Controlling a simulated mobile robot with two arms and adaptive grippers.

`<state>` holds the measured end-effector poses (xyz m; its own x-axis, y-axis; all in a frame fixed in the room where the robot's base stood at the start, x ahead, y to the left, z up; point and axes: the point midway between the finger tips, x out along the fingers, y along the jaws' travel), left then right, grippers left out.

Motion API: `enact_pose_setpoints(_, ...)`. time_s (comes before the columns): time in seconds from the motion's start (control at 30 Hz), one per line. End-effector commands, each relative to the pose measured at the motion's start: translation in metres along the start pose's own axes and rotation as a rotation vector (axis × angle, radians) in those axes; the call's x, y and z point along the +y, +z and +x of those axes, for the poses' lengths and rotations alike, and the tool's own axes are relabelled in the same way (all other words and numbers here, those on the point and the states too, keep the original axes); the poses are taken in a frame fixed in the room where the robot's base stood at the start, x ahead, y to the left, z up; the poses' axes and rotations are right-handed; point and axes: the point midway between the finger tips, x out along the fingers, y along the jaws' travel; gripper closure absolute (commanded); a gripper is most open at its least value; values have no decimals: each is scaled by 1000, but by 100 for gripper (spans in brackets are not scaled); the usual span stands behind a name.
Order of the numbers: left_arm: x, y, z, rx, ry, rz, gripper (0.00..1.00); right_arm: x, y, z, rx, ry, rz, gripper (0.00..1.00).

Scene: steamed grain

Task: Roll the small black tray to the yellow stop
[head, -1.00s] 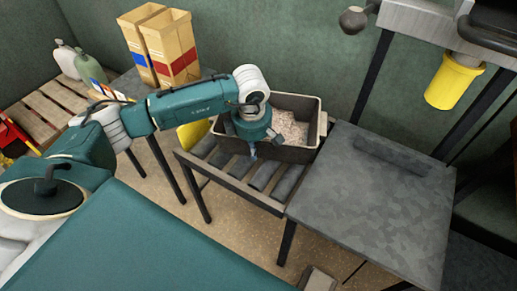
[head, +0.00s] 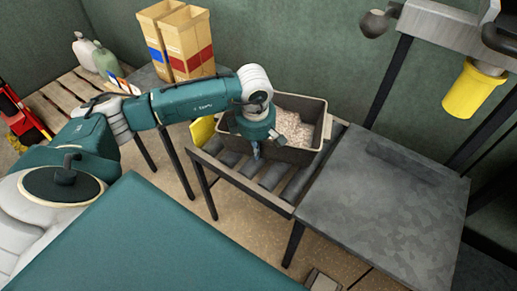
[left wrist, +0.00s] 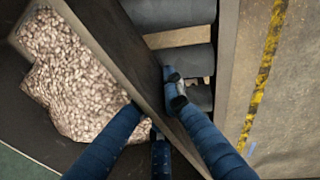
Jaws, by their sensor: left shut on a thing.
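The small black tray (head: 300,156) is an open dark box with pale grain (head: 293,128) in it, standing on the roller conveyor. The yellow stop (head: 202,130) is a plate at the conveyor's left end, just left of the tray. I cannot tell whether they touch. My left gripper (head: 256,150) is shut on the tray's near wall, fingers pointing down. In the left wrist view the tray wall (left wrist: 110,50) runs between the fingers, one over the grain and one outside above the rollers. My right gripper is not in view.
The rollers (head: 272,175) are bare in front of the tray. A grey metal table (head: 390,215) adjoins the conveyor on the right, mostly clear. Tall cardboard boxes (head: 180,42) stand behind on the left. A yellow cylinder (head: 470,92) hangs at the upper right.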

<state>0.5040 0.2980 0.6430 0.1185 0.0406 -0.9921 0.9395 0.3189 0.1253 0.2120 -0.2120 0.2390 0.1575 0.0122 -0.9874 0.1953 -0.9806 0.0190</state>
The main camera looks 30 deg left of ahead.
Motion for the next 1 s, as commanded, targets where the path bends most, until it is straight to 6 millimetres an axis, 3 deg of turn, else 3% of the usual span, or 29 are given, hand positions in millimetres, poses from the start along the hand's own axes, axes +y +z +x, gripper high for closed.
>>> enact_pose_setpoints(0.6,-6,-22,0,3,-3,0,100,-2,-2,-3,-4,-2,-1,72)
enact_pose_setpoints(1.0,-6,-23,0,2,-3,1,100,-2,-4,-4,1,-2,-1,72)
